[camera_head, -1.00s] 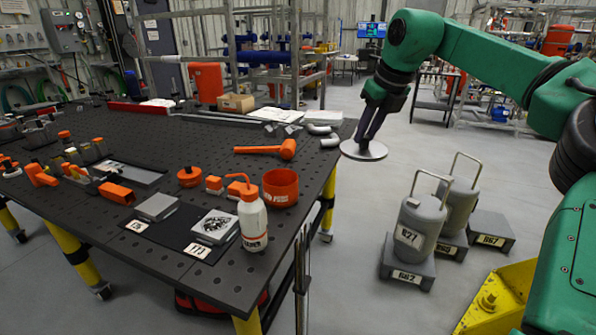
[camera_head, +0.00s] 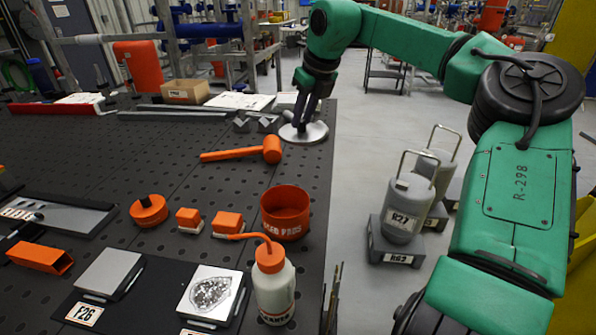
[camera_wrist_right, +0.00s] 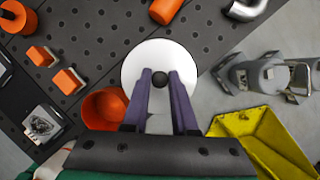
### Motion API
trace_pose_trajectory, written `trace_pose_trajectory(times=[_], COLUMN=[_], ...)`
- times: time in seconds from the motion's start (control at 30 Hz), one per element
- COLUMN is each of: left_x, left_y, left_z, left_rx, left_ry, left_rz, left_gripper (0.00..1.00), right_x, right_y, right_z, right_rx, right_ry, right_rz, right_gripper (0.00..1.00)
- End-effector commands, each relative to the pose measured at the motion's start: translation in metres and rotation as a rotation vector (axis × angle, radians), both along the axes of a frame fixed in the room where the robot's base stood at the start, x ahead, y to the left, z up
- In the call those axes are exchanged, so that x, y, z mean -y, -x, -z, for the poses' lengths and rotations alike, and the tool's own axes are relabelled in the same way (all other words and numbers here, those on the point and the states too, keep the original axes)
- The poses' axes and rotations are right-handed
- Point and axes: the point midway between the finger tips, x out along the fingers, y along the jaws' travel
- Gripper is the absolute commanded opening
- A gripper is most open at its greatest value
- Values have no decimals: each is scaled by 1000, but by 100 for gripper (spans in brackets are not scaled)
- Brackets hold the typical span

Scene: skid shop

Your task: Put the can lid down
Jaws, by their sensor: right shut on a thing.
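The can lid (camera_head: 315,132) is a pale grey round disc with a small dark knob (camera_wrist_right: 160,78). It is at the far right corner of the dark perforated table (camera_head: 150,160). My right gripper (camera_head: 300,122) is above the lid, shut on its knob; in the right wrist view the purple fingers flank the knob and the disc (camera_wrist_right: 143,62) spreads around them. The lid looks level and close to the tabletop; I cannot tell whether it touches. My left gripper is out of view.
An orange mallet (camera_head: 240,151) lies just in front of the lid, and grey angle pieces (camera_head: 252,122) are left of it. An orange cup (camera_head: 285,215) and a white bottle (camera_head: 273,285) stand nearer. Grey cans (camera_head: 408,205) with handles stand on the floor at right.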

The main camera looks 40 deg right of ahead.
Motion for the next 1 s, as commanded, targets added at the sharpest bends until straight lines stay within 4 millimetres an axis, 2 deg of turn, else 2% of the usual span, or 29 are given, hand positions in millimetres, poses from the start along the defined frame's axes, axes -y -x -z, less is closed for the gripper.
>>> trace_pose_trajectory(times=[0.07,0.17,0.33,0.43,0.57,0.7,0.8,1.0], left_x=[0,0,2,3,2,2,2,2], left_y=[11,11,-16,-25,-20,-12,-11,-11], left_z=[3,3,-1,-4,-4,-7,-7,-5], left_rx=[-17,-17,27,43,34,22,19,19], left_ry=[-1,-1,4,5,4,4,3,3], left_rz=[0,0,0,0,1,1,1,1], left_gripper=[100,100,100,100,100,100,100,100], right_x=[0,-1,0,0,0,0,0,0], right_y=[0,0,-1,-1,-1,-1,-1,-2], right_z=[20,43,81,97,111,138,148,149], right_rx=[-4,-5,-4,-3,-3,-5,-2,-2], right_ry=[-3,-4,-3,-1,-3,-2,-1,0], right_rz=[-1,-2,0,0,0,1,-1,0], right_gripper=[0,0,0,0,0,0,0,0])
